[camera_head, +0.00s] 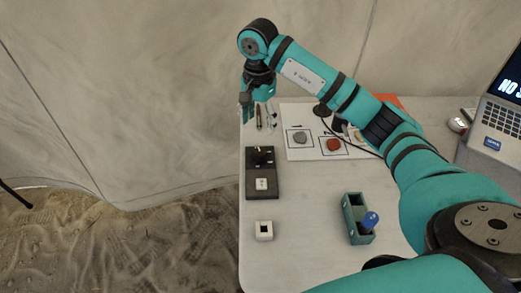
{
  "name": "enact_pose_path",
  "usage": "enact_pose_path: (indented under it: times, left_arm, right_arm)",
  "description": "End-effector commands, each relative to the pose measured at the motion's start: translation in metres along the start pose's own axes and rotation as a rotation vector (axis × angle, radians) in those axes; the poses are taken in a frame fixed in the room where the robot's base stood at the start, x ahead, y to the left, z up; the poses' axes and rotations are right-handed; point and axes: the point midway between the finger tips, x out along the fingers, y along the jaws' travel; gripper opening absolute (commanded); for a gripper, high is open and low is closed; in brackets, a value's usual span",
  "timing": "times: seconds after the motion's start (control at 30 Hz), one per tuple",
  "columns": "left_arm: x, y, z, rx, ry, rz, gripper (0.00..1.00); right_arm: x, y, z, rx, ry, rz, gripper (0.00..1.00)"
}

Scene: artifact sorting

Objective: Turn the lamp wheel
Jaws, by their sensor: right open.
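My right arm reaches in from the right, across the back of the white table (300,240). My right gripper (256,101) is open and points down near the table's back left corner, with nothing seen between its fingers. I cannot tell surely which part is the lamp wheel. A dark round thing (321,110) with a cable is partly hidden behind my arm. My left gripper is not in view.
A white board (300,117) holds a grey stone (300,138) and a red stone (333,144). A small white block (264,230), a teal holder (351,215) with a blue-topped item (370,219) and a laptop (498,120) stand around. The front middle is clear.

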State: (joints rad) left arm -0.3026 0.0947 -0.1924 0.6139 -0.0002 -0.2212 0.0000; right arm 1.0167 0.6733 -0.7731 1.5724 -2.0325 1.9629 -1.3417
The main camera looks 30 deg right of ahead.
Motion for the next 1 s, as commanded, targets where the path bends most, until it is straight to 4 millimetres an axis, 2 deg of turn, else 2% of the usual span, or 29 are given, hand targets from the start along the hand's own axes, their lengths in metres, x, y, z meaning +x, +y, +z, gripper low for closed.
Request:
enact_pose_path:
  times: [0.13, 0.3, 0.5, 0.7, 1.0]
  left_arm:
    - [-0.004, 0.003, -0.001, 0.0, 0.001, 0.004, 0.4]
    - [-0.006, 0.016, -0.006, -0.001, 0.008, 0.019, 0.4]
    - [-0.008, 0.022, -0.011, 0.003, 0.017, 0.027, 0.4]
    - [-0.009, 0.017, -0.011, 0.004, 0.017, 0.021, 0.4]
    - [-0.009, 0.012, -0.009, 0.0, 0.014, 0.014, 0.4]
  right_arm:
    - [0.034, 0.001, 0.001, 0.001, -0.003, 0.003, 0.61]
    - [0.071, 0.001, 0.001, 0.001, -0.005, 0.003, 0.61]
    - [0.105, 0.0, 0.001, 0.002, -0.004, 0.0, 0.61]
    - [0.121, 0.0, 0.0, 0.001, -0.002, -0.002, 0.61]
    - [0.123, 0.0, 0.0, 0.002, -0.001, -0.002, 0.61]
